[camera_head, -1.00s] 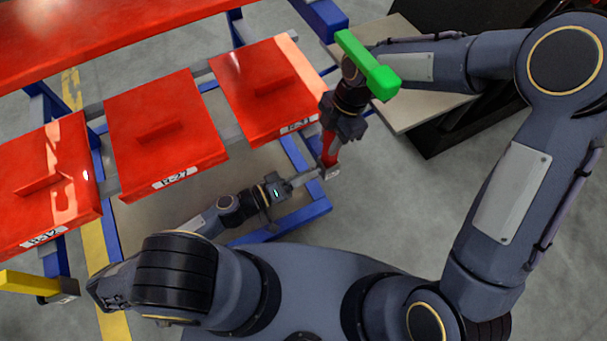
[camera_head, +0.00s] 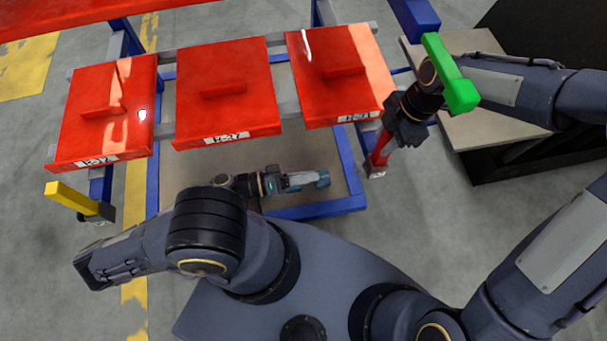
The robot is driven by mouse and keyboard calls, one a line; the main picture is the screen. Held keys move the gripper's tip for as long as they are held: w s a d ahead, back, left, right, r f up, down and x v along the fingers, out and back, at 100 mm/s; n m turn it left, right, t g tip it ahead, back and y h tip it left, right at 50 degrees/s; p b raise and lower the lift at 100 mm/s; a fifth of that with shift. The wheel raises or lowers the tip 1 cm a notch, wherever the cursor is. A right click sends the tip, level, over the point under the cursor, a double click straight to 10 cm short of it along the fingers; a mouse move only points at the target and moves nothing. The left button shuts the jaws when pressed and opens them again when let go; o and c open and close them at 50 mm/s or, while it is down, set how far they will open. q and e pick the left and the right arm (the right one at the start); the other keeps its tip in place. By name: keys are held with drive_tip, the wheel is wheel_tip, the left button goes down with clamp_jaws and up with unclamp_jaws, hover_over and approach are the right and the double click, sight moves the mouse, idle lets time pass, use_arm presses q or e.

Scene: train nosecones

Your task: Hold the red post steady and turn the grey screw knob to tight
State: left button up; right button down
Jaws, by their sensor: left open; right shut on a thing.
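The red post (camera_head: 380,150) hangs tilted below my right gripper (camera_head: 384,140), which is shut on it at its upper part. A small grey piece (camera_head: 375,172) sits at the post's lower end; I cannot tell whether it is the screw knob. My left gripper (camera_head: 308,180) is open, low by the blue frame, pointing right toward the post's lower end. A clear gap separates it from the post. Its fingertips are small and partly blend with the blue frame behind.
Several red panels with labels, such as one panel (camera_head: 225,95), stand on a blue frame (camera_head: 320,209). A green bar (camera_head: 449,75) is by my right wrist. A yellow bar (camera_head: 72,198) with a grey end is at left. A beige board (camera_head: 475,125) lies right.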

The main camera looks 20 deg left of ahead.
use_arm(q)
drive_tip(key=shift+s+a, duration=0.2)
drive_tip(key=shift+a, duration=0.1)
use_arm(e)
drive_tip(key=c, duration=1)
unclamp_jaws()
drive_tip(key=shift+c, duration=0.2)
